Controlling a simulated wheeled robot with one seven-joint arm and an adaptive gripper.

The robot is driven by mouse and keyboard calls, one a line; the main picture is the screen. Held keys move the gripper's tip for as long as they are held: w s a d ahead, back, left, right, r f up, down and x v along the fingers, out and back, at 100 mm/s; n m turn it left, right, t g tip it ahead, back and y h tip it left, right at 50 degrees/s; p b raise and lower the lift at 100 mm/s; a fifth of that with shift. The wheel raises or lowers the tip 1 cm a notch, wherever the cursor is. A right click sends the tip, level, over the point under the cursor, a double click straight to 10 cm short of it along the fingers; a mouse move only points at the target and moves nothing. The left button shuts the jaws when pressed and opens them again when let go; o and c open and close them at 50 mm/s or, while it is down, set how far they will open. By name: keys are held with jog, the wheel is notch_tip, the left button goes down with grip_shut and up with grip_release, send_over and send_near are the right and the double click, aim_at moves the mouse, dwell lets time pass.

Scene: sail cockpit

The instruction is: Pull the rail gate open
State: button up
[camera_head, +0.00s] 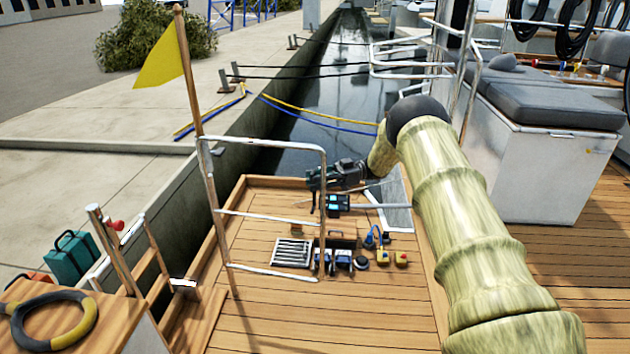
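The rail gate (264,217) is a pale tubular frame with a top, middle and bottom rail, standing upright at the left of the wooden deck. Its left side meets the post that carries the yellow flag. Its right upright (323,240) comes down to the deck level in the picture. My gripper (316,178) is dark and lies at the upper part of that right upright, with its fingers overlapping it in the picture. I cannot tell whether the fingers are around the tube, touching it or apart from it. The fingers are too small and dark to show whether they are open or shut.
Behind the gate, a grate (292,252) and several small blue, yellow and red items lie on the deck. A yellow flag (160,58) stands at left. A teal case (72,257) sits by the quay. A cushioned white locker (545,165) fills the right. Front deck is clear.

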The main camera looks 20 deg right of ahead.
jog(key=shift+w+a, duration=0.1)
jog(key=shift+a, duration=0.25)
jog(key=d, duration=1.2)
jog(key=shift+s, duration=0.3)
